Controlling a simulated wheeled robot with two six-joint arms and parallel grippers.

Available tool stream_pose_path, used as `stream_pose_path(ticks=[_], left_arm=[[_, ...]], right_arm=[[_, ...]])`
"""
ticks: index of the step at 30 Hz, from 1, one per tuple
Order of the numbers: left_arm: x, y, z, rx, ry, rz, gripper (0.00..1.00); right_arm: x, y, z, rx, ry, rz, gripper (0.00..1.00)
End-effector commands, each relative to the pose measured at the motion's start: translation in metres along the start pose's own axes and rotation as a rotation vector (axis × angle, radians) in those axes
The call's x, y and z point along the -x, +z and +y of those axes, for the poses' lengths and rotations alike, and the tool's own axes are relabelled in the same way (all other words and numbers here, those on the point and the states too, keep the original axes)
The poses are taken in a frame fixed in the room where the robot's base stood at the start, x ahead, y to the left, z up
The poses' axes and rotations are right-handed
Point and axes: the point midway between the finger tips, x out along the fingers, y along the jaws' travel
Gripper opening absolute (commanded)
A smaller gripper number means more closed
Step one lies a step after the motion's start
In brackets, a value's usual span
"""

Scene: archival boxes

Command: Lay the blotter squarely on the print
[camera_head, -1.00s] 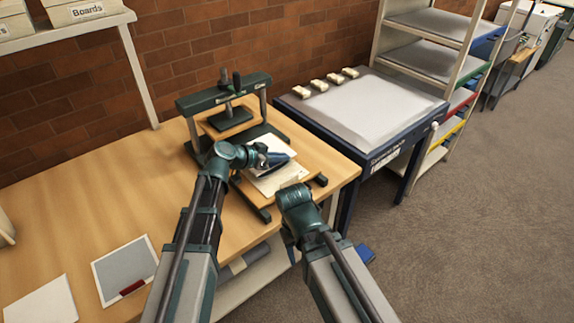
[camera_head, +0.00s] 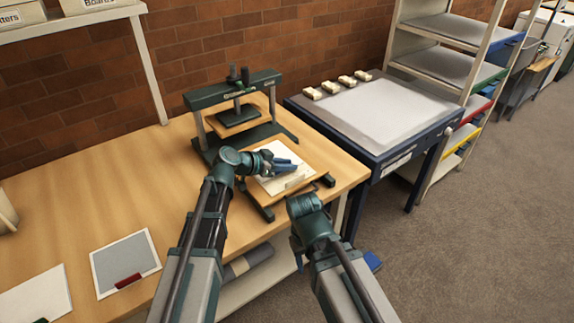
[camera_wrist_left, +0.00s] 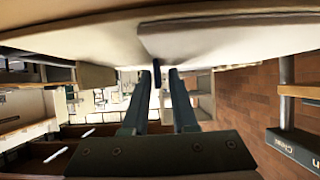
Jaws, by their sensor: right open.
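A pale sheet with a cream tab (camera_head: 296,181), apparently the blotter (camera_head: 270,184), lies on the wooden board of the press. I cannot make out the print apart from it in the head view. In the left wrist view, two pale layers (camera_wrist_left: 230,38) overlap unevenly close to the fingers, and the cream tab (camera_wrist_left: 97,77) is to their left. My left gripper (camera_head: 289,164) is open just above the sheet, its two fingers apart with the tab outside them. My right gripper (camera_head: 303,207) is open by the board's front edge; its fingers are mostly hidden.
The press frame (camera_head: 235,92) with its raised platen stands behind the board. A grey sheet with a red tab (camera_head: 127,281) and a white sheet (camera_head: 35,298) lie at the left. A blue table (camera_head: 385,110) with several small blocks stands at the right.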

Motion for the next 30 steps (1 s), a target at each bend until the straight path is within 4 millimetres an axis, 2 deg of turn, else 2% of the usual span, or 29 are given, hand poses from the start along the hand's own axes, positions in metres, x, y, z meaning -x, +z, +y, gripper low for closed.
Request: stream_pose_path(ticks=[8, 12, 24, 30], left_arm=[[0.0, 0.0, 0.0, 0.0, 0.0, 0.0, 0.34], [0.004, -0.005, 0.0, 0.0, 0.0, 0.0, 0.34], [0.083, -0.006, 0.001, 0.002, -0.003, 0.0, 0.34], [0.111, -0.005, 0.001, 0.001, -0.001, 0.0, 0.34]], right_arm=[[0.0, 0.0, 0.0, 0.0, 0.0, 0.0, 0.5], [0.006, 0.0, 0.001, 0.0, 0.0, 0.0, 0.5], [0.045, 0.003, 0.004, -0.001, 0.0, 0.0, 0.5], [0.057, 0.003, 0.005, -0.001, 0.0, 0.0, 0.5]])
